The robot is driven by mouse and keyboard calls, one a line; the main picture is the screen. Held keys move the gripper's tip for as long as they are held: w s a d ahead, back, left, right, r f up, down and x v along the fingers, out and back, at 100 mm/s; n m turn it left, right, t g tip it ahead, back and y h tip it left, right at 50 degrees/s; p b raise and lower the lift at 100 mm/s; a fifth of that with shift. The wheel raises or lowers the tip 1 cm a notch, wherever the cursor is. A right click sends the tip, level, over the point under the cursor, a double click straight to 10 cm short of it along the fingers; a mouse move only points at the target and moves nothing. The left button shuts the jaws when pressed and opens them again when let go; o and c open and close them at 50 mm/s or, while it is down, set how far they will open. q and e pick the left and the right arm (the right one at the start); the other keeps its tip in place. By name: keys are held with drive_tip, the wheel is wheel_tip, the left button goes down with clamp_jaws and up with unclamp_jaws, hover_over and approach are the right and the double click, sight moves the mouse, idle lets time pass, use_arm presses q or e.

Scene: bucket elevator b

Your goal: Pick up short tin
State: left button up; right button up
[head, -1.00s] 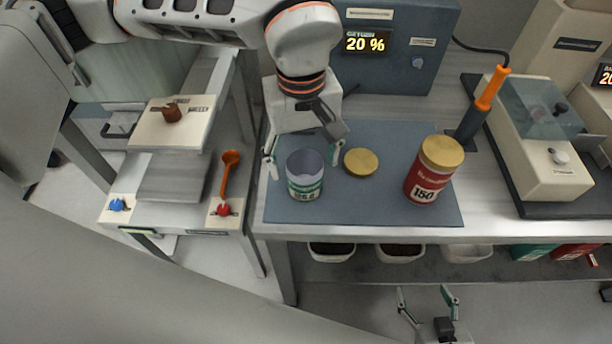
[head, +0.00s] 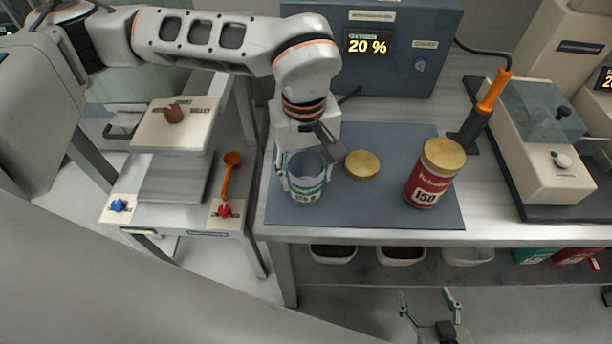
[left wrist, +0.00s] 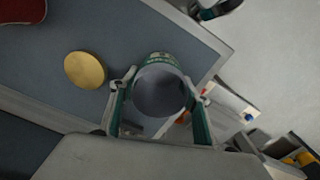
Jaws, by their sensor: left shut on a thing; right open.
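The short tin (head: 307,190) stands upright and open-topped on the blue-grey mat, with a green and white label. It also shows in the left wrist view (left wrist: 162,90), where I look into its dark, empty-looking inside. My left gripper (head: 305,180) is shut on the tin, one finger on each side; in the left wrist view its fingers (left wrist: 158,100) flank the tin. The tin appears to rest on the mat still. My right gripper (head: 430,302) is open and empty, low in front of the table.
A gold lid (head: 362,165) lies right of the tin. A taller red tin (head: 428,180) marked 150 with a gold lid stands further right. An orange-handled tool (head: 490,95) stands behind it. An orange scoop (head: 230,175) lies on the left stand. The mat's front middle (head: 365,210) is clear.

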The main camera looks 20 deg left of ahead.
use_arm(q)
wheel_tip(320, 180, up, 19)
drive_tip(key=p, duration=0.1)
drive_tip(key=w+a+f+m, duration=0.4)
drive_tip(key=a+f+m, duration=0.2)
drive_tip(key=a+f, duration=0.6)
wheel_tip(320, 180, down, 3)
drive_tip(key=shift+w+f+m+p, duration=0.15)
drive_tip(key=shift+f+m+p, duration=0.05)
drive_tip(key=shift+m+p, duration=0.2)
drive_tip(key=shift+r, duration=0.1)
